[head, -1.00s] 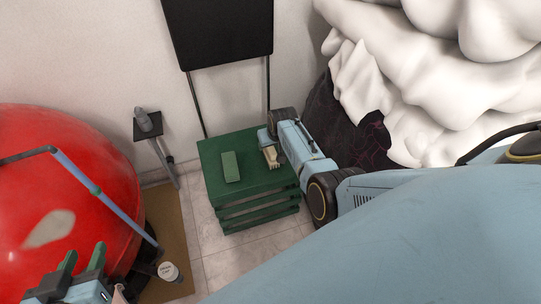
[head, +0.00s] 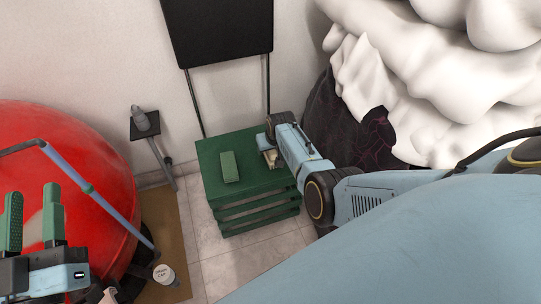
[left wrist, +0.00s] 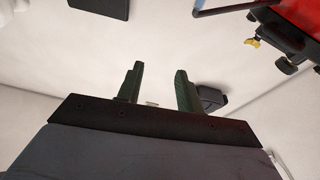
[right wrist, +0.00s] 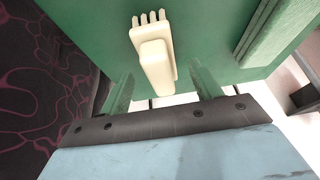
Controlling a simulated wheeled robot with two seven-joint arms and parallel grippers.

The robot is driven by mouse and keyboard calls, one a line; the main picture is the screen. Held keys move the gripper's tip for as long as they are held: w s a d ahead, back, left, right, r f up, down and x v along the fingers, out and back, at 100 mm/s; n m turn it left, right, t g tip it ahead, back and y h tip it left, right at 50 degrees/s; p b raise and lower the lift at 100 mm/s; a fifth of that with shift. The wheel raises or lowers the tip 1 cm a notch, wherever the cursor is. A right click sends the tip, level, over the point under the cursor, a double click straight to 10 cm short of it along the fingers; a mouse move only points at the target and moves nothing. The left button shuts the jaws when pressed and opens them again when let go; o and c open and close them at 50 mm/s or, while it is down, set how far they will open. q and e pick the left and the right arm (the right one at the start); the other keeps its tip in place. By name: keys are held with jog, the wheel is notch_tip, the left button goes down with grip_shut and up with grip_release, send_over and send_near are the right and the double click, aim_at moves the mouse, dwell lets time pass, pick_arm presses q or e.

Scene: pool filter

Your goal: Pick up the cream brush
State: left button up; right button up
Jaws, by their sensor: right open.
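The cream brush (head: 273,161) lies on the green slatted crate (head: 212,164), near its right side. In the right wrist view the brush (right wrist: 155,55) shows its block, short bristles or teeth at the far end, and its handle toward me. My right gripper (right wrist: 162,72) is open, with one finger on each side of the handle's line; I cannot tell its height above the crate. In the head view the right gripper partly covers the brush. My left gripper (head: 33,208) is open and empty at the lower left, far from the brush.
A green block (head: 229,167) lies left of the brush on the crate. A red ball-shaped tank (head: 90,190) with a pole stands left. A black panel (head: 217,30) stands behind. A white can (head: 164,274) is on the floor. White draped material (head: 420,80) fills the right.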

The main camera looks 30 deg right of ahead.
jog(key=shift+f, duration=0.3)
jog(key=shift+w+f+b, duration=0.25)
jog(key=shift+f+b, duration=0.3)
jog(key=shift+b, duration=0.2)
pick_arm(q)
jog(key=shift+s+a+r+t+h+b, duration=0.1)
jog(key=shift+s+r+t+h, duration=0.15)
jog(key=shift+s+r+t, duration=0.35)
jog(key=shift+s+r+t+h+b, duration=0.15)
jog(key=shift+s+r+t+h, duration=0.1)
jog(key=shift+r+t, duration=0.55)
jog(key=shift+s+a+r+t+h+b, duration=0.1)
jog(key=shift+s+r+t+h, duration=0.1)
jog(key=shift+s+r+t, duration=0.5)
pick_arm(e)
jog(key=shift+w+d+f, duration=0.1)
jog(key=shift+w+f, duration=0.1)
jog(key=shift+f, duration=0.15)
pick_arm(q)
jog(key=shift+w+f, duration=0.1)
jog(key=shift+w, duration=0.2)
pick_arm(e)
jog(key=c, duration=1.1)
jog(key=shift+r, duration=0.15)
